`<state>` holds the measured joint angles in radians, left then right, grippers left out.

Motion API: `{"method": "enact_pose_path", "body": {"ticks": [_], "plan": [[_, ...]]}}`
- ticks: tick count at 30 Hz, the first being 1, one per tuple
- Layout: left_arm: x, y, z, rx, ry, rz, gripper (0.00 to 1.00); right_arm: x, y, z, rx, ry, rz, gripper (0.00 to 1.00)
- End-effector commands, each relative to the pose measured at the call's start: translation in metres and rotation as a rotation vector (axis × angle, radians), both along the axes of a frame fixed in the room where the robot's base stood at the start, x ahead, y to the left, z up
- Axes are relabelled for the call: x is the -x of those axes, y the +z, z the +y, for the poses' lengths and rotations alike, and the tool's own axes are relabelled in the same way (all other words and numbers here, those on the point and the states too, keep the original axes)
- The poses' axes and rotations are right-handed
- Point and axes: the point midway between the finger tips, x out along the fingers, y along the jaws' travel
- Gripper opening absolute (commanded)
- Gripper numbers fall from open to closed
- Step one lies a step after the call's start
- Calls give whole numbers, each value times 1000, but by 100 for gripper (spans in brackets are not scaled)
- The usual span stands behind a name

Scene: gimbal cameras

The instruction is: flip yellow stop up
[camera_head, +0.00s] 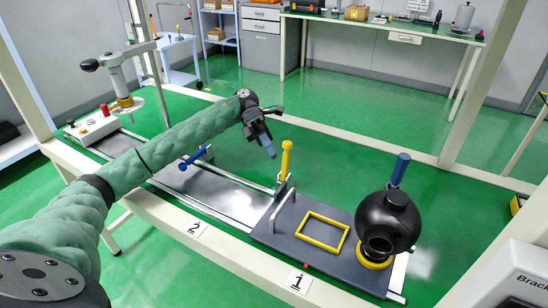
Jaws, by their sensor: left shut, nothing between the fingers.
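The yellow stop (286,160) stands upright beside the rail, at the left end of the dark plate (286,236), near the middle of the view. My left arm reaches across from the lower left. My left gripper (270,152) is shut and empty, its tips just left of the yellow stop's top in the picture. I cannot tell whether they touch. My right gripper is not in view.
A blue stop (193,158) leans on the rail at left. A black ball-shaped gimbal camera (388,222) sits at the right, with another blue handle (400,169) behind it. A yellow frame (322,231) marks the plate. A white lever station (118,75) stands far left.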

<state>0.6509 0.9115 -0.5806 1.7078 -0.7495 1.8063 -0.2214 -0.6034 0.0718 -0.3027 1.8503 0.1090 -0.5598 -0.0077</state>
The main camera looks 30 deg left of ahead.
Motion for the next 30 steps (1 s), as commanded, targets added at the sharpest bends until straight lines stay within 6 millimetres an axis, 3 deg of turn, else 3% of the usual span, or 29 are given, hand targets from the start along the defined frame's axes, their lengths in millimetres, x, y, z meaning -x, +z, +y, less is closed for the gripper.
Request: {"method": "enact_pose_path", "body": {"ticks": [3,10,30], "plan": [[-12,5,14,1,2,-1,0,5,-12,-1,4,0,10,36],[-25,12,32,2,0,0,0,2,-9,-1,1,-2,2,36],[-27,16,35,1,1,1,0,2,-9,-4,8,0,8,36]]}}
